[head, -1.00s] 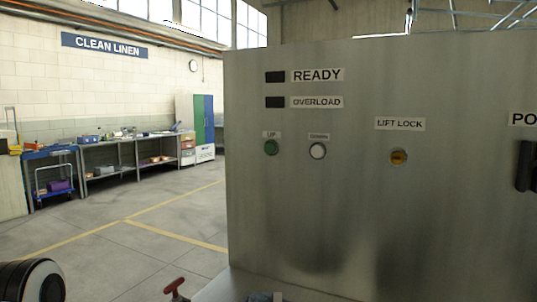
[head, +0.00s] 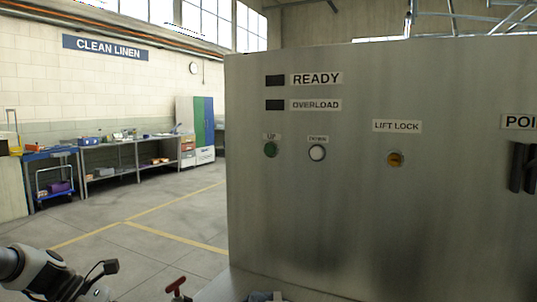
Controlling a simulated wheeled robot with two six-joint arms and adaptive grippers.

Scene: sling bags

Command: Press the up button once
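The green up button (head: 270,149) is on the left part of a steel panel (head: 330,215), under a small label reading UP. A white button (head: 317,152) labelled DOWN is just to its right. My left arm (head: 50,275) shows at the lower left, well apart from the panel; its fingertips cannot be made out. My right gripper is not in view. Nothing touches the up button.
Dark READY (head: 275,80) and OVERLOAD (head: 275,105) indicators sit above the buttons. A red-handled valve (head: 176,287) stands at the bottom. Open floor (head: 150,215) lies left.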

